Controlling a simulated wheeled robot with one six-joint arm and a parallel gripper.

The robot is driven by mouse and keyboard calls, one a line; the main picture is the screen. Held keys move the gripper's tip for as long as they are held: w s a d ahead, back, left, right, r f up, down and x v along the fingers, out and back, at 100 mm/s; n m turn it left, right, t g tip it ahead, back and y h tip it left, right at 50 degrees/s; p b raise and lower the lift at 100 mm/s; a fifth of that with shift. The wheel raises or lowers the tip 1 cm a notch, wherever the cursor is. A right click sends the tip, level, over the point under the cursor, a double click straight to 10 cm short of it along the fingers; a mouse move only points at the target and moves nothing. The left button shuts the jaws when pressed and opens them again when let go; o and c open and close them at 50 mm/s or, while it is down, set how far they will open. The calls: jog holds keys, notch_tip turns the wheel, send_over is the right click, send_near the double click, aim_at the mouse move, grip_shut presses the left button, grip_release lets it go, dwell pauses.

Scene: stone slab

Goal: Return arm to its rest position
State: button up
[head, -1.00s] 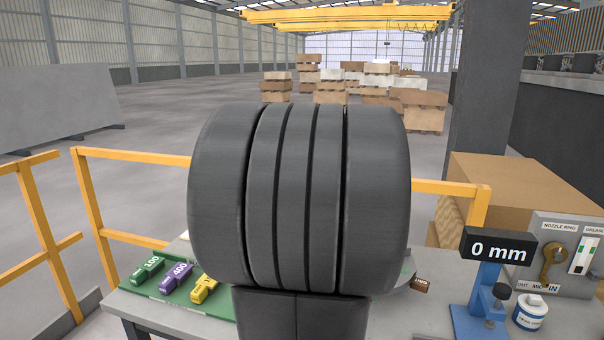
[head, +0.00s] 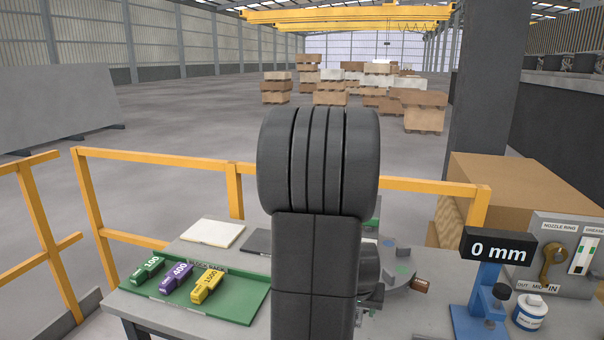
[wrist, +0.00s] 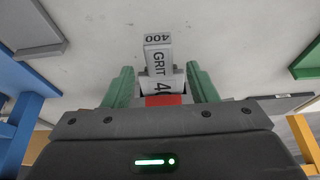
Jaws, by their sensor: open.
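My arm (head: 315,250) stands upright in the middle of the head view and covers part of the workbench (head: 190,318). In the wrist view my gripper (wrist: 160,68) has two green fingers spread apart. A pale grey block (wrist: 158,58) marked GRIT and 400 shows between and beyond the fingers, with a red patch (wrist: 165,100) nearer the palm. I cannot tell whether the fingers touch the block.
A green tray (head: 250,308) holds green, purple and yellow grit tools at the left. A blue stand (head: 480,310) with a 0 mm display (head: 497,247), a white tub (head: 530,312) and a panel (head: 570,250) are at the right. A yellow railing (head: 150,156) runs behind the bench.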

jog(key=w, duration=0.1)
jog(key=w+p, duration=0.1)
jog(key=w+d+f+p, duration=0.1)
jog(key=w, duration=0.1)
jog(key=shift+d+r, duration=0.1)
jog(key=shift+r, duration=0.1)
jog(key=shift+b+v, duration=0.45)
jog(key=shift+v, duration=3.7)
jog(key=shift+s+f, duration=0.15)
